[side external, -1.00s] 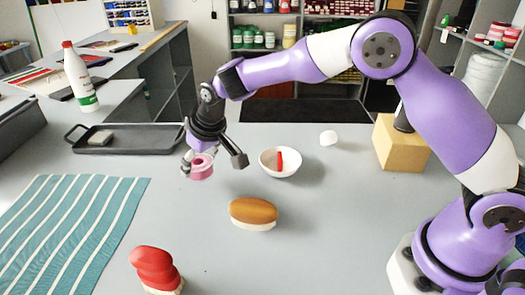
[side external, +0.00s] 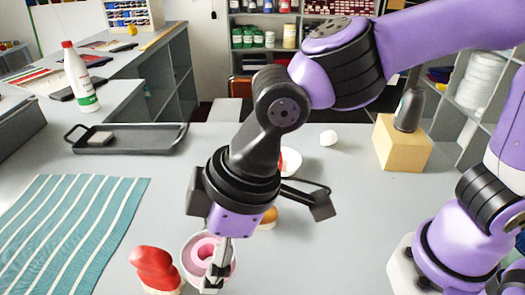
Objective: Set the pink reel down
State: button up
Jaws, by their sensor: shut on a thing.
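The pink reel (side external: 203,247) hangs at my gripper (side external: 214,264) low in the front middle of the side external view. My gripper points downward and is shut on the reel, with a pale finger across the reel's near side. The reel's ring face with its hole shows from above. The far finger contact is hidden, and I cannot tell whether the reel's underside touches the counter (side external: 330,255).
A red-topped object (side external: 153,262) stands close left of the reel. A brush-like wooden object (side external: 269,217) and a white bowl (side external: 292,160) are partly hidden behind my gripper. A striped cloth (side external: 70,230) lies left, a dark tray (side external: 155,138) farther back. Counter at right front is clear.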

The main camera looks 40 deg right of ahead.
jog(key=s+d+n+g+y, duration=0.1)
jog(key=s+n+g, duration=0.1)
jog(key=s+n, duration=0.8)
jog(key=m, duration=0.3)
send_over(252, 290)
jog(key=s+a, duration=0.1)
jog(key=shift+g, duration=0.3)
notch_tip(252, 290, down, 8)
jog(key=shift+s, duration=0.15)
jog(key=shift+f, duration=2.05)
jog(key=shift+f, duration=0.1)
jog(key=o, duration=1)
